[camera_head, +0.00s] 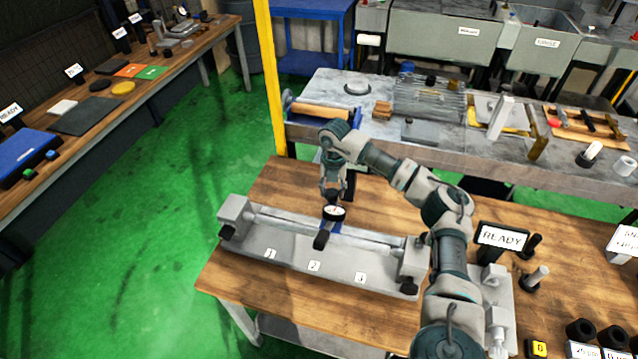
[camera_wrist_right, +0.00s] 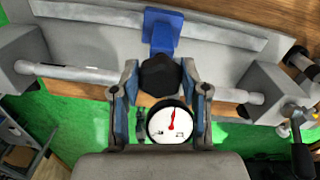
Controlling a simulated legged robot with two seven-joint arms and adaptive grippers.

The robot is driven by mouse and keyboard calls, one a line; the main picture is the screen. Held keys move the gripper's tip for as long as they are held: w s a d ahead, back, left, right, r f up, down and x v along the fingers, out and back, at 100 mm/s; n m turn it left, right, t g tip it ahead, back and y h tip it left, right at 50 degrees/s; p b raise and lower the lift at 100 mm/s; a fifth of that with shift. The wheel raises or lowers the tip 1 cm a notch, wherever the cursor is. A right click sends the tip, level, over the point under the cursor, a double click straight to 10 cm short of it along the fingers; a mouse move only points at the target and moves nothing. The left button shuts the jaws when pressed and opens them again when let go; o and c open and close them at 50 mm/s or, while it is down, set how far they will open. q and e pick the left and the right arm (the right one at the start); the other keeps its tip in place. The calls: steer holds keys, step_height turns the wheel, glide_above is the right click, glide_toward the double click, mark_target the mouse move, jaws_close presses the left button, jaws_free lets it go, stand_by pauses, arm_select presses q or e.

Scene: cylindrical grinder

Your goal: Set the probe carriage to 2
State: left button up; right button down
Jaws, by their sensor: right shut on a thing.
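The probe carriage (camera_head: 335,229) is a blue block on a bar of a grey bench fixture (camera_head: 290,262), with a white dial gauge (camera_head: 334,212) and a black part at its front. It stands roughly behind label 2 (camera_head: 314,266), between labels 1 (camera_head: 270,254) and 3 (camera_head: 361,278). My right gripper (camera_head: 333,192) reaches down over the carriage. In the right wrist view the gripper (camera_wrist_right: 160,90) is shut on the carriage's black knob (camera_wrist_right: 159,75), with the blue carriage (camera_wrist_right: 163,30) beyond. The dial (camera_wrist_right: 171,123) has a red needle. My left gripper is not in view.
End blocks (camera_head: 235,215) and (camera_head: 411,262) bound the bar. A yellow post (camera_head: 270,80) rises behind the wooden table. A grey workbench (camera_head: 450,130) with tools stands further back.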

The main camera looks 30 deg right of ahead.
steer(key=shift+d+f, duration=0.15)
steer(key=a, duration=0.1)
steer(key=w+a, duration=0.1)
steer(key=shift+w+a, duration=0.25)
steer(key=shift+a, duration=0.1)
steer(key=c, duration=0.7)
jaws_free()
steer(key=shift+s+d, duration=0.25)
steer(key=shift+o, duration=0.6)
steer(key=shift+s+d+r, duration=0.2)
steer(key=shift+s+d, duration=0.15)
steer(key=shift+d, duration=0.25)
steer(key=shift+w+f, duration=0.15)
steer(key=shift+w, duration=0.05)
steer(key=shift+w+a, duration=0.1)
steer(key=shift+a, duration=0.1)
steer(key=r, duration=0.2)
steer(key=shift+a+r, duration=0.35)
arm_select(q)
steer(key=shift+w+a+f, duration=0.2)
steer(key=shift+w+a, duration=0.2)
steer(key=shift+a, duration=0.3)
arm_select(e)
step_height(320, 180, up, 9)
steer(key=shift+d, duration=0.45)
